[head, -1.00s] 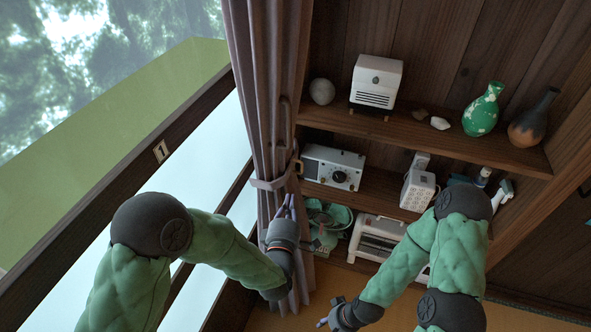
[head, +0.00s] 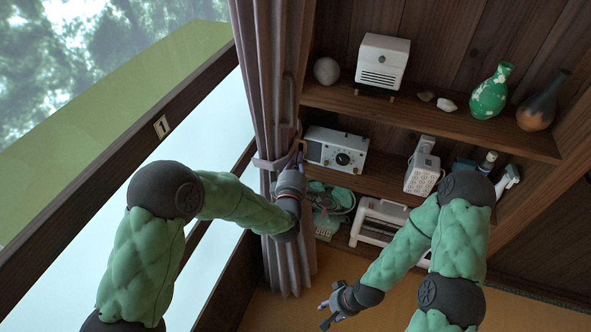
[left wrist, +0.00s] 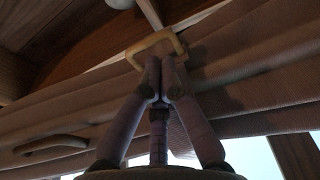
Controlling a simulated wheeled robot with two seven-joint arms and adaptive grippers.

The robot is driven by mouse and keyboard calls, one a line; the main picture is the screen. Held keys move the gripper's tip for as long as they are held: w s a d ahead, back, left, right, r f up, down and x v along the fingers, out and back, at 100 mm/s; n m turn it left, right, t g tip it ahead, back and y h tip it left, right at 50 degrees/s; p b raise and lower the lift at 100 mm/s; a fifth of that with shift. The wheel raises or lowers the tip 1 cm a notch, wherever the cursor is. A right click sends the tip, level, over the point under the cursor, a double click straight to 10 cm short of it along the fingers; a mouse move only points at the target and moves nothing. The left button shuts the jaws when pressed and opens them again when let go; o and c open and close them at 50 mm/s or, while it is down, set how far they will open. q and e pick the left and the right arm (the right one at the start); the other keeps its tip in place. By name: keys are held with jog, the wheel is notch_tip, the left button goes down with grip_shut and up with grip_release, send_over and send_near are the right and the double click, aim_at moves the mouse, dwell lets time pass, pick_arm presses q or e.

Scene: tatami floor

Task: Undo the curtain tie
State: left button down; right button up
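The mauve curtain (head: 266,90) hangs gathered beside the window, and a pale tie band (head: 270,163) wraps round it. A tan ring (left wrist: 140,54) shows at the tie in the left wrist view. My left gripper (head: 299,160) is at the right side of the band, its fingertips at the ring. In the left wrist view its fingers (left wrist: 160,75) come close together over the ring's near edge; whether they grip it is unclear. My right gripper (head: 324,306) is low over the floor, away from the curtain, fingers apart and empty.
A shelf unit (head: 450,122) stands right of the curtain with a radio (head: 336,150), a white heater (head: 382,64), a green vase (head: 490,92) and a dark vase (head: 541,101). The window frame (head: 110,150) is at left. Tatami floor (head: 275,312) is clear near my right gripper.

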pick_arm(q)
jog(key=shift+w, duration=0.35)
pick_arm(e)
jog(key=shift+f, duration=0.1)
pick_arm(q)
jog(key=shift+d, duration=0.15)
